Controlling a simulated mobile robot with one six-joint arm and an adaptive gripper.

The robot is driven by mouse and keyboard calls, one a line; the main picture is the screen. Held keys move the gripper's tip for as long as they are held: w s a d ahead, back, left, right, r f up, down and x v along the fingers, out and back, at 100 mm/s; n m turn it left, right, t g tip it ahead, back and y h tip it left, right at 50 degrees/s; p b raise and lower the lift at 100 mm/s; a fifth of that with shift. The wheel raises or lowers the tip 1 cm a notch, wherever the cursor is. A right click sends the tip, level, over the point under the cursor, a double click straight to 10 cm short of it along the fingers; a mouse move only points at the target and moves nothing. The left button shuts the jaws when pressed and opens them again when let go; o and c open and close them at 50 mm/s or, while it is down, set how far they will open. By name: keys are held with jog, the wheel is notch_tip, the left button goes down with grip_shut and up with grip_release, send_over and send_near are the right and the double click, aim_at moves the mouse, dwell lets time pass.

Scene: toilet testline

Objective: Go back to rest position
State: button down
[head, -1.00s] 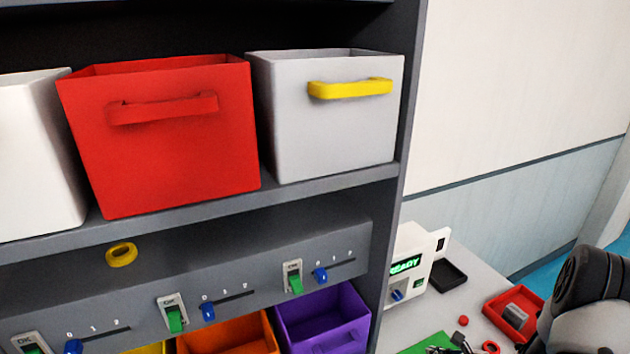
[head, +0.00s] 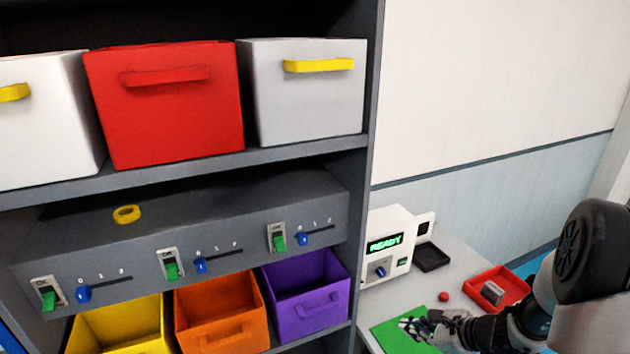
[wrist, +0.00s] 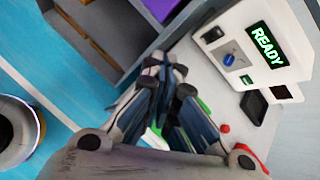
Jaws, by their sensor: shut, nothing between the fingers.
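My gripper (head: 422,325) is at the lower right of the head view, at the end of my arm, above the green mat (head: 388,338) on the grey table. In the wrist view my gripper (wrist: 166,72) has its fingertips together with nothing between them. The table and part of the green mat lie beyond the fingers there.
A white device (head: 387,245) reading READY stands on the table (head: 455,262), near a black tray (head: 432,257) and a red tray (head: 512,282). The shelf at left holds a red bin (head: 170,105), a grey bin (head: 305,100) and a panel of switches (head: 190,240).

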jog(key=s+a+r+n+g+b, duration=0.4)
jog(key=s+a+r+n, duration=0.7)
jog(key=a+n, duration=0.15)
jog(key=s+d+r+n+h+b, duration=0.1)
jog(key=s+n+h+b, duration=0.1)
jog(key=s+n, duration=0.3)
jog(key=s+d+n+t+h+b, duration=0.1)
jog(key=s+n+h, duration=0.3)
jog(key=s, duration=0.6)
jog(key=shift+s+d+r+n+b, duration=0.35)
jog(key=shift+d+n+b, duration=0.3)
jog(key=shift+n, duration=0.5)
jog(key=c, duration=2.3)
grip_release()
